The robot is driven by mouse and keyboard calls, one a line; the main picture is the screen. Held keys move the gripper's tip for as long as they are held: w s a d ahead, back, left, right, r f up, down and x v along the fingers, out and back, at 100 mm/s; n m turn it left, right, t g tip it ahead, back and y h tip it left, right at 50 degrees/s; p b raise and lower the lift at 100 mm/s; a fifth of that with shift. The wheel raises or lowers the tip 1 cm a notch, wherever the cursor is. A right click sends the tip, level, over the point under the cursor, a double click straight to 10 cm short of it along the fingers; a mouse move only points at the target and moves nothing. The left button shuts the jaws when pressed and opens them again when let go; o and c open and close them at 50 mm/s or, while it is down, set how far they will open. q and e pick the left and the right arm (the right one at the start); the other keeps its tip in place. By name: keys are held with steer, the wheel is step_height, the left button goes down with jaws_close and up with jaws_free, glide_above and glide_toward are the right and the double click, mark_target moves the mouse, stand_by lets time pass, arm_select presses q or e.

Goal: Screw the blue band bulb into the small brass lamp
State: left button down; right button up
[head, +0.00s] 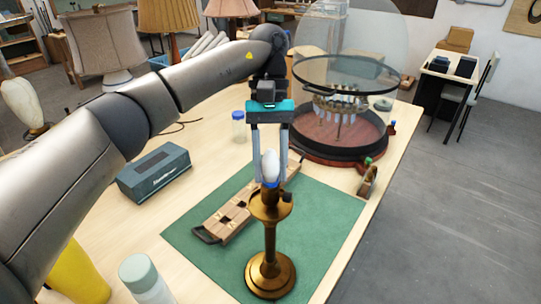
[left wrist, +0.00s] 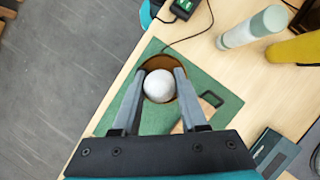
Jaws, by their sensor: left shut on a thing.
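The small brass lamp (head: 269,235) stands upright on the green mat (head: 325,225) in the head view. A white bulb (head: 270,166) with a blue band (head: 271,185) at its base sits upright at the top of the lamp. My left gripper (head: 270,172) points down from above, its two fingers shut on the bulb. In the left wrist view the bulb (left wrist: 158,86) shows between the fingertips, over the brown round of the lamp (left wrist: 163,65). I cannot tell how deep the bulb sits in the socket. My right gripper is not in view.
A wooden tray (head: 225,217) lies on the mat left of the lamp. A glass-domed stand (head: 345,145) is behind right. A teal box (head: 154,174), a capped bottle (head: 145,280) and a yellow object (head: 76,275) stand left.

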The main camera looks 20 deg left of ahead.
arm_select(q)
steer(key=shift+m+y, duration=0.3)
steer(key=shift+m, duration=0.3)
steer(key=shift+r+m+y+p, duration=0.15)
steer(key=shift+m+y+p, duration=0.15)
steer(key=shift+m+p, duration=0.4)
steer(key=shift+m+y, duration=0.3)
steer(key=shift+m, duration=0.4)
steer(key=shift+m+y, duration=0.4)
steer(key=shift+m, duration=0.8)
steer(key=m+y, duration=0.1)
steer(key=m, duration=0.1)
steer(key=shift+f+m, duration=0.2)
steer(key=shift+m, duration=0.2)
